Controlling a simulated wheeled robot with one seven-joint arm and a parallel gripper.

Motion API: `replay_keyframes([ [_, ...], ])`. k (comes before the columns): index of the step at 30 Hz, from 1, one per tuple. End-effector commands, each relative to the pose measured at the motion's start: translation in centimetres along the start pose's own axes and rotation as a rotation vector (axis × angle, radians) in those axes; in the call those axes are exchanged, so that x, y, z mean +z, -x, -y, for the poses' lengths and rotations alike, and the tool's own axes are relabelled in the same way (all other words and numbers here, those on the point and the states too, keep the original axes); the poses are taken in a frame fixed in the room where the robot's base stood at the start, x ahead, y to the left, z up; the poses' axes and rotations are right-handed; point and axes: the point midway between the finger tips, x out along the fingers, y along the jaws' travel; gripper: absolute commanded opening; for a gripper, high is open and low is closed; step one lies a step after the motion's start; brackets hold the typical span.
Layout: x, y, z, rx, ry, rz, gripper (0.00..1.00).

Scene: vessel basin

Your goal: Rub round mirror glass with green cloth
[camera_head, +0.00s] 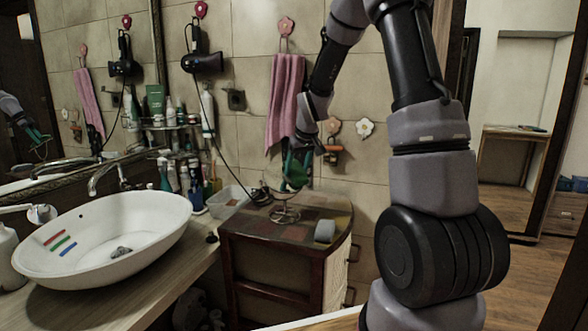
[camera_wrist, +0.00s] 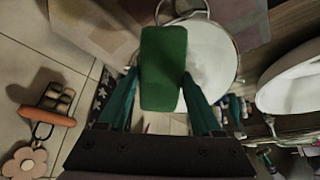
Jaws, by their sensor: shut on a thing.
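My gripper (camera_head: 299,160) is above the small cabinet, pointing down. It is shut on the green cloth (camera_wrist: 163,68), which shows as a green rectangle between my two fingers in the wrist view. The cloth shows as a green patch (camera_head: 294,179) under the gripper in the head view. The round mirror (camera_wrist: 214,62) has pale glass and a thin metal rim, and lies just beyond and to the right of the cloth in the wrist view. The cloth hides part of it. Its metal stand (camera_head: 285,215) rests on the cabinet top. I cannot tell whether cloth and glass touch.
The small cabinet (camera_head: 260,268) has a patchwork top and a grey roll (camera_head: 324,231) near its right edge. A white basin (camera_head: 105,245) with coloured strokes is at the left. A clear bin (camera_head: 228,201) and bottles stand behind. A pink towel (camera_head: 285,100) hangs on the wall.

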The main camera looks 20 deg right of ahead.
Motion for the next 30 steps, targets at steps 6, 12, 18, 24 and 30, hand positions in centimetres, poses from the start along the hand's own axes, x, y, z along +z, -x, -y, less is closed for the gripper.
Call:
replay_keyframes([
  [6,0.0,-0.1,1.4,-0.001,0.004,0.002,0.22],
  [12,0.0,-0.2,3.1,-0.001,0.003,0.002,0.22],
  [18,0.0,-0.2,3.9,-0.001,0.002,0.001,0.22],
  [24,0.0,-0.1,5.2,-0.001,0.003,0.002,0.22],
  [30,0.0,0.0,6.9,-0.001,0.003,0.002,0.22],
])
